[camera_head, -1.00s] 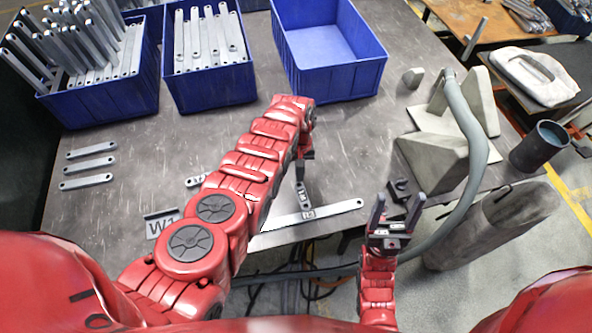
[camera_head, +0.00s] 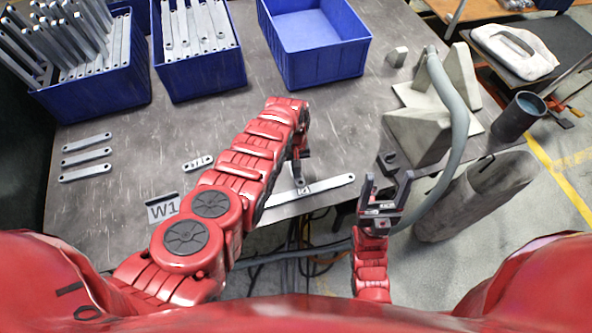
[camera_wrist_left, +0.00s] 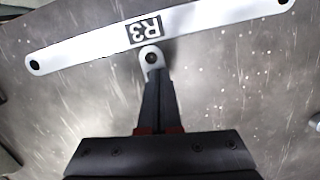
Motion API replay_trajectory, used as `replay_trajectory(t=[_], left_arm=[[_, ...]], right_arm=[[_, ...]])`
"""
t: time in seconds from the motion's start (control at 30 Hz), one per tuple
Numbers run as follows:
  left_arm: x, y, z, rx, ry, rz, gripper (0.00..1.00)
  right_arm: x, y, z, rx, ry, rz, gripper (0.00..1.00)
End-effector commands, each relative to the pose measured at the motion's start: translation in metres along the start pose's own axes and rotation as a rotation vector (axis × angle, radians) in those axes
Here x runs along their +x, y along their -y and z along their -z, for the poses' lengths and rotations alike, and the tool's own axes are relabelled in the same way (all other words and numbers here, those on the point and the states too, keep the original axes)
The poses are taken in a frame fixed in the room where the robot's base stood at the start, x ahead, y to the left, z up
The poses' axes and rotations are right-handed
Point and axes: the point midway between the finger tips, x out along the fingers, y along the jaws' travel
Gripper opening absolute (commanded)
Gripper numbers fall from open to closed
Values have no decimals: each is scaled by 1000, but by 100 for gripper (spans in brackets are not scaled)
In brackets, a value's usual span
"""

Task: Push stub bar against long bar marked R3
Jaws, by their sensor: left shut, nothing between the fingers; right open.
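The long bar (camera_head: 335,184), a pale metal strip with a hole at each end, lies near the table's front edge. Its R3 label faces up in the left wrist view (camera_wrist_left: 205,20). The stub bar (camera_wrist_left: 151,57) shows only its rounded holed end, right by the long bar's edge below the label; whether they touch I cannot tell. My left gripper (camera_head: 298,182) is shut with nothing between its fingers, and its tips (camera_wrist_left: 158,74) are at the stub bar, hiding the rest of it. My right gripper (camera_head: 385,188) is open and empty, right of the long bar.
Blue bins (camera_head: 315,77) stand along the back, two holding bars. Grey blocks (camera_head: 420,133) and a hose (camera_head: 455,110) stand at right.

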Motion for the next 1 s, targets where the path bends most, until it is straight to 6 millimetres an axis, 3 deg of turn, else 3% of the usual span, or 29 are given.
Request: replay_trajectory(t=[0.17, 0.43, 0.77, 1.0], left_arm=[[7, 1, -5, 1, 15, 5, 0], [8, 1, 10, 0, 13, 5, 0], [4, 3, 10, -1, 11, 7, 0], [-13, 2, 8, -1, 10, 5, 0]], right_arm=[[-3, 0, -1, 0, 0, 0, 69], [-30, 2, -5, 0, 0, 0, 69], [-26, 1, -4, 0, 0, 0, 69], [-10, 0, -2, 0, -1, 0, 69]])
